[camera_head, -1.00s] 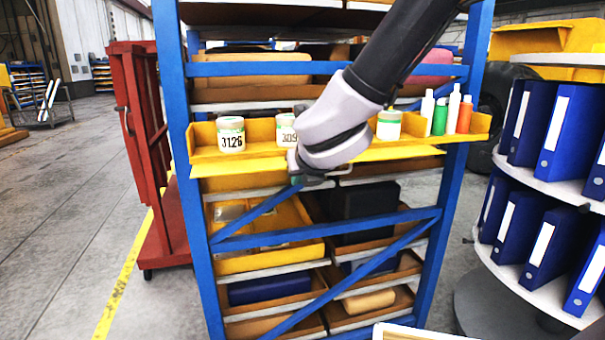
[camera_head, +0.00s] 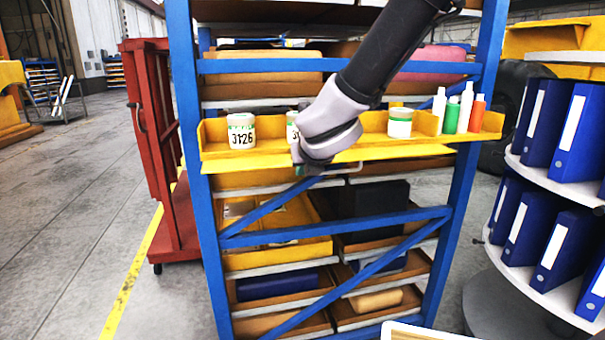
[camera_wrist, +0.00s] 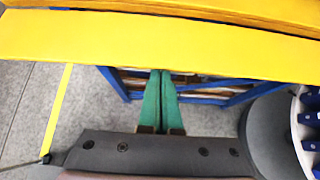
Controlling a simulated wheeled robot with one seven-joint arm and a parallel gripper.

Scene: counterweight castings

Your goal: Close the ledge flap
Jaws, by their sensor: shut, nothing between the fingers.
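The yellow ledge (camera_head: 270,148) runs across the front of the blue rack. Its yellow flap (camera_head: 236,164) sticks out along the front edge below the ledge, lowered. In the wrist view the flap (camera_wrist: 150,42) is a wide band across the top. My gripper (camera_head: 306,172) is at the flap's front edge, left of the flap's middle. In the wrist view my gripper's green fingers (camera_wrist: 161,74) are together and empty, their tips at the flap's near edge. I cannot tell whether they touch it or lie just under it.
On the ledge stand a jar marked 3126 (camera_head: 241,131), a part-hidden jar (camera_head: 292,126), another jar (camera_head: 400,123) and several bottles (camera_head: 451,114). A red cart (camera_head: 160,150) is at left, a round binder stand (camera_head: 530,168) at right. Drawers with bins (camera_head: 285,250) lie below.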

